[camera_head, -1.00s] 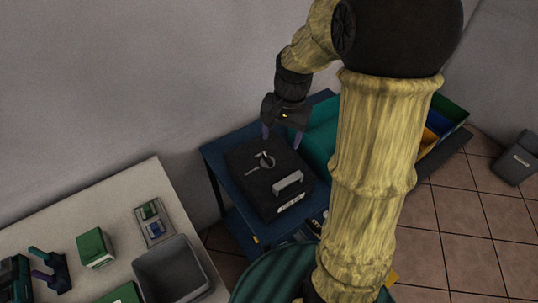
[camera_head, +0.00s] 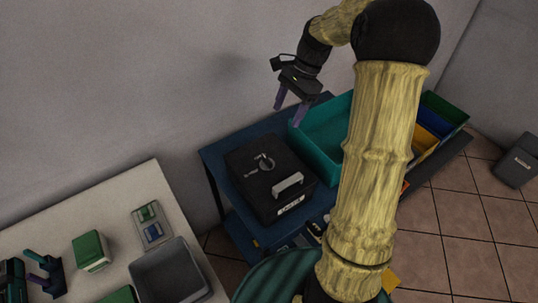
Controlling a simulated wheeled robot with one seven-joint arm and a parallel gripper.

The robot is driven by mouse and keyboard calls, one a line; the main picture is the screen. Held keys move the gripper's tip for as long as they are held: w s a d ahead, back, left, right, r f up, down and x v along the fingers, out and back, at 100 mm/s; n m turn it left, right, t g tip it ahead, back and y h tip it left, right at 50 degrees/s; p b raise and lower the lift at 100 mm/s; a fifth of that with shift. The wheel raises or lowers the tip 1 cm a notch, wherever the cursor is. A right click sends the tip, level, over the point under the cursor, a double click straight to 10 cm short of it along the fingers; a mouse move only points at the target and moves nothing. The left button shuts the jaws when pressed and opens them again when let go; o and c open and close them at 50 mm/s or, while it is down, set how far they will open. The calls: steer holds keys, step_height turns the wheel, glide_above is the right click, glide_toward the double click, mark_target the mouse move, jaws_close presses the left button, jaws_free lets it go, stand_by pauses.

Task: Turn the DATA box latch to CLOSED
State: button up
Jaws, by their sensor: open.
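The black box (camera_head: 262,186) stands on the blue table (camera_head: 222,150). It has a grey handle (camera_head: 288,184) near its front edge and a white label (camera_head: 291,204) on its front face, too small to read. A round grey latch (camera_head: 265,163) sits on its lid, with a small pale marking beside it; which way the latch points is hard to tell. My gripper (camera_head: 291,108) is open and empty, above and behind the box, apart from it. Its two purple fingers point down.
A teal bin (camera_head: 322,128) stands right of the box, with blue (camera_head: 432,117) and yellow (camera_head: 427,139) bins beyond. A white table (camera_head: 120,205) at left holds a grey bin (camera_head: 172,273) and green boxes (camera_head: 91,250). A dark bin (camera_head: 518,160) stands on the floor.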

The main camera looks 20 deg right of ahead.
mark_target(267, 159)
steer(key=x, duration=1.6)
steer(key=shift+a+f, duration=0.2)
steer(key=shift+c, duration=0.2)
steer(key=c, duration=0.9)
